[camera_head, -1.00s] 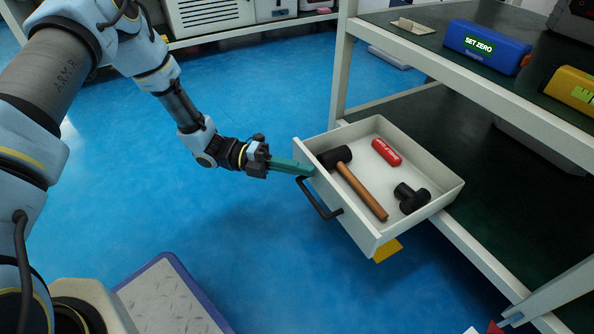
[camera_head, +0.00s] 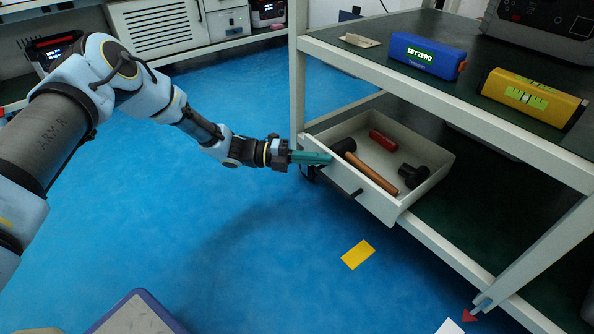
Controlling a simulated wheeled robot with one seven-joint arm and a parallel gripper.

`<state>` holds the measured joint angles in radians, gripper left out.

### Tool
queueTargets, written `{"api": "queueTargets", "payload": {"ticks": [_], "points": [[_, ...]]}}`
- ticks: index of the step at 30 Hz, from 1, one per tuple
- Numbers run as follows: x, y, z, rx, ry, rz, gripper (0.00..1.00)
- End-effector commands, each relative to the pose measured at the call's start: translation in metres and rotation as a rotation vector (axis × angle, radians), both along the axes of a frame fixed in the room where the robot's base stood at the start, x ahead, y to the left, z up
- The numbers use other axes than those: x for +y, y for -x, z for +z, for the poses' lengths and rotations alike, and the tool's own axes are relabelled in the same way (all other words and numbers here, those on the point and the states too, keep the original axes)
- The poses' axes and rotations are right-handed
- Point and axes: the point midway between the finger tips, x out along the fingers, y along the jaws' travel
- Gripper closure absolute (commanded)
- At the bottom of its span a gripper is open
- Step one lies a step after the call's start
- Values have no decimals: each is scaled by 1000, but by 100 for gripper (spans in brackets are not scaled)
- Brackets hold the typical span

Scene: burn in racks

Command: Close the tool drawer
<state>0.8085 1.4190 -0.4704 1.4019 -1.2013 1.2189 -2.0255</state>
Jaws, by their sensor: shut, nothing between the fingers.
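The tool drawer (camera_head: 378,207) is a light grey open-topped box under the rack's upper shelf. It stands partly open, its front panel sticking out past the rack's front edge. Inside are a wooden-handled hammer (camera_head: 373,170), a red tool (camera_head: 383,140) and a black mallet-like tool (camera_head: 414,175). My gripper (camera_head: 328,158) has green fingers, shut and empty. Its fingertips overlap the left part of the drawer front near its top edge; I cannot tell whether they touch it.
The upper shelf (camera_head: 440,72) carries a blue "SET ZERO" box (camera_head: 427,55) and a yellow level (camera_head: 533,97). The rack's white leg (camera_head: 297,90) stands close beside my gripper. A yellow patch (camera_head: 358,254) lies on the blue floor, which is otherwise largely clear.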

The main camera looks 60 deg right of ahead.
Motion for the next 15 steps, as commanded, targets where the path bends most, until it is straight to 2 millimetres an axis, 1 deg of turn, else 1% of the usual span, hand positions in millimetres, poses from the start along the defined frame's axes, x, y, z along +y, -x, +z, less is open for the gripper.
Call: {"api": "queueTargets", "payload": {"ticks": [1, 6, 9, 15], "points": [[-11, 4, -3, -2, 4, 0, 100], [-38, 12, -3, -1, 2, -1, 100], [-49, 15, -2, -2, 2, 0, 100], [-60, 19, -1, -1, 0, 0, 100]]}}
